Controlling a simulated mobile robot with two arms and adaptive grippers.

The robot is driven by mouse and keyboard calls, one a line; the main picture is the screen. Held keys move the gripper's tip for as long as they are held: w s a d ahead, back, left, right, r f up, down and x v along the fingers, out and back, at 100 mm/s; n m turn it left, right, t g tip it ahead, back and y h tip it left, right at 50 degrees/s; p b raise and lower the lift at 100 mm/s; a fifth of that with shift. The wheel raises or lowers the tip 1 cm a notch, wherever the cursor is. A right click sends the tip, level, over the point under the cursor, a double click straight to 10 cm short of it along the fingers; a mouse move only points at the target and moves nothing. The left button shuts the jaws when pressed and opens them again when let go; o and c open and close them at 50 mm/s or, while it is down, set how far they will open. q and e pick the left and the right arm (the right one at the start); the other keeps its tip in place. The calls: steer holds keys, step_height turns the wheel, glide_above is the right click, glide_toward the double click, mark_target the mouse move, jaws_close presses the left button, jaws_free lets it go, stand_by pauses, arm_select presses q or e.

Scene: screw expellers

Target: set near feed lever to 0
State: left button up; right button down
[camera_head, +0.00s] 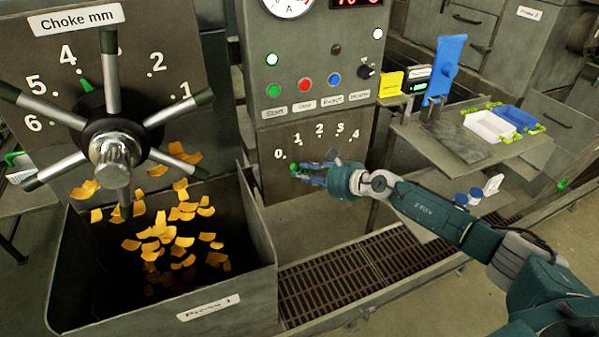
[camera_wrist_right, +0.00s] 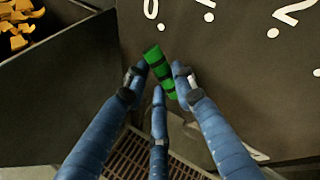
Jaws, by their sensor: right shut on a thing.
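The near feed lever's green grip (camera_head: 294,168) shows at the lower left of the 0 to 4 scale (camera_head: 318,132) on the grey machine panel, just below and right of the 0 mark. My right gripper (camera_head: 308,174) is at this grip, with its arm coming in from the right. In the right wrist view the green, dark-banded grip (camera_wrist_right: 160,72) sits between the blue fingers of my right gripper (camera_wrist_right: 161,86), which are closed around it. Its outer end points up toward the 0 mark (camera_wrist_right: 150,9). The lever's pivot is hidden behind the gripper. My left gripper is not in view.
A choke handwheel (camera_head: 112,140) with several spokes stands at the left above a grey bin (camera_head: 235,285) with orange pieces. Buttons and a knob (camera_head: 366,72) sit above the scale. A side table (camera_head: 440,142) with trays is at the right. Floor grating (camera_head: 335,280) lies below.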

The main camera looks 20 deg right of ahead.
steer(key=c, duration=1.6)
jaws_free()
steer(key=shift+a, duration=0.1)
steer(key=shift+c, duration=0.2)
steer(key=shift+o, duration=1.2)
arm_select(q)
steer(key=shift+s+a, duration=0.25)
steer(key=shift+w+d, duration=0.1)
arm_select(e)
steer(key=v, duration=1.1)
steer(key=shift+s, duration=0.4)
